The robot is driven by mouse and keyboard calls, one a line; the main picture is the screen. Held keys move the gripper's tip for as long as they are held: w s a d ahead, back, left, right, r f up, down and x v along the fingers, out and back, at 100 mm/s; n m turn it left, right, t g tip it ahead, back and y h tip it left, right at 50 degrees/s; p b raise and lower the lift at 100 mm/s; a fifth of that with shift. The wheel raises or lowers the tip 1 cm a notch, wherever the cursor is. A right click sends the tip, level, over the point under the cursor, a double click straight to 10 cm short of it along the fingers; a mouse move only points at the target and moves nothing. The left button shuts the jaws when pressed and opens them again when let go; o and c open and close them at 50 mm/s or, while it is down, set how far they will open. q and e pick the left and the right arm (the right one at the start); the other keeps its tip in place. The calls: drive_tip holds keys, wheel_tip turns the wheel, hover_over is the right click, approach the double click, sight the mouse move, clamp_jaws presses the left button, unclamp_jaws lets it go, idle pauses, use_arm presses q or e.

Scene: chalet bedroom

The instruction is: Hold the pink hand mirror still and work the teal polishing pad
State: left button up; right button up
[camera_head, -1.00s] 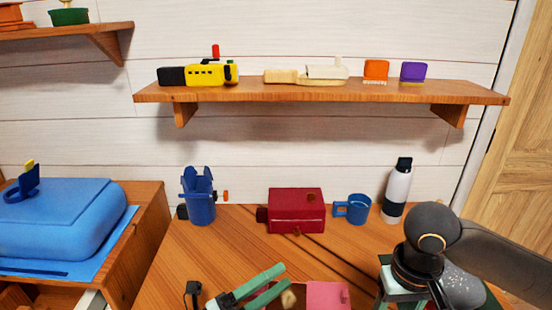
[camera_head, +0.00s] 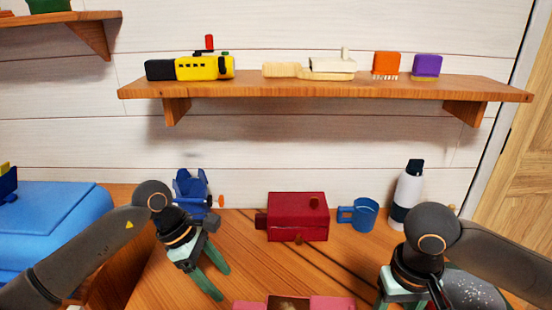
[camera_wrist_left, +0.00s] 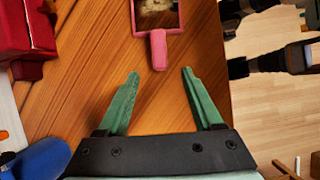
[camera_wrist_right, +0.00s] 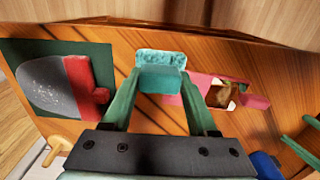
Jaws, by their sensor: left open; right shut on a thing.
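The pink hand mirror (camera_head: 333,304) lies at the bottom edge of the head view, partly cut off. In the left wrist view its pink handle (camera_wrist_left: 158,48) points toward my left gripper (camera_wrist_left: 161,74). The left jaws are open and empty, with the handle's end between the fingertips in the picture; contact cannot be told. In the head view the left gripper (camera_head: 222,284) is left of the mirror. My right gripper (camera_wrist_right: 160,88) is shut on the teal polishing pad (camera_wrist_right: 160,72). The pad is beside the mirror's pink end (camera_wrist_right: 200,80) and covers part of it in that view.
A dark red box (camera_head: 298,217), a blue mug (camera_head: 364,214), a white bottle (camera_head: 406,190) and a blue holder (camera_head: 190,188) stand along the back. A dark green mat (camera_wrist_right: 98,52) with a grey and red thing lies beside the right gripper. A shelf (camera_head: 330,91) hangs above.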

sight(241, 305)
drive_tip(key=shift+f+b, duration=0.35)
use_arm(q)
drive_tip(key=b+x, duration=0.5)
drive_tip(key=x, duration=0.5)
drive_tip(key=shift+w+a+b, duration=0.1)
drive_tip(key=shift+a+b, duration=0.05)
drive_tip(key=shift+b, duration=0.15)
use_arm(e)
wheel_tip(241, 305, down, 6)
drive_tip(key=shift+r, duration=0.2)
use_arm(q)
clamp_jaws()
idle(0.4)
